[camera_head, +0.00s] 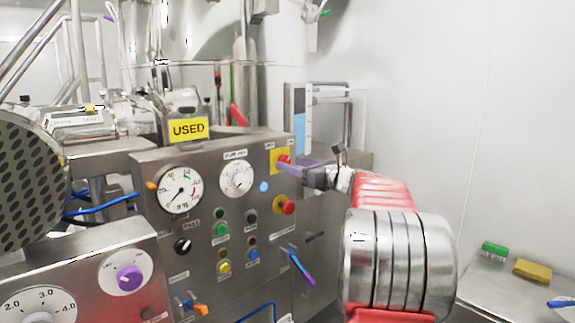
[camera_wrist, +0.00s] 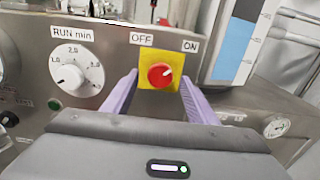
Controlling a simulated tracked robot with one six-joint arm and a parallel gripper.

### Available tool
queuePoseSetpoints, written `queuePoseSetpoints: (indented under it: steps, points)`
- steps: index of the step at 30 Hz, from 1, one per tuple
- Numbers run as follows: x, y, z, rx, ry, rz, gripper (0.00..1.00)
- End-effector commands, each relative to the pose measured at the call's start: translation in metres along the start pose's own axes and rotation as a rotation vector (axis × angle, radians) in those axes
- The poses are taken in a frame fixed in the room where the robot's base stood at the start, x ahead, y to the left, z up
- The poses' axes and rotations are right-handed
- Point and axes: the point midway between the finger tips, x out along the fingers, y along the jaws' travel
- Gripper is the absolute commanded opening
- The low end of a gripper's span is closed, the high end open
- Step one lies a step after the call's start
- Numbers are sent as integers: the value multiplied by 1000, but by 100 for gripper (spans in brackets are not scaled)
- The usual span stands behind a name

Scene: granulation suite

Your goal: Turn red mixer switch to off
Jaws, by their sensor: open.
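The red mixer switch (camera_wrist: 160,75) is a round red knob on a yellow square plate, with OFF and ON labels above it. Its white mark points up and to the right, toward ON. In the head view the switch (camera_head: 284,159) is at the panel's upper right, partly hidden by my gripper. My gripper (camera_head: 283,166) reaches it from the right. In the wrist view the purple fingers of my gripper (camera_wrist: 158,80) are open, one on each side of the switch. I cannot tell whether they touch it.
A RUN min dial (camera_wrist: 78,76) is just left of the fingers. A USED sign (camera_head: 188,129) stands on top. A blue-marked gauge (camera_wrist: 234,50) is at the right.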

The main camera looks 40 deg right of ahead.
Motion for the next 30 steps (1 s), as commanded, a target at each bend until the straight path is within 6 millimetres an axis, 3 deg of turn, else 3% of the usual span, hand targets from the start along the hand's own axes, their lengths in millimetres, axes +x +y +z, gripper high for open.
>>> queuePoseSetpoints:
  steps: [6,16,30]
  points:
    - [21,0,0,0,0,0,53]
    - [24,0,0,0,0,0,53]
    - [24,0,0,0,0,1,20]
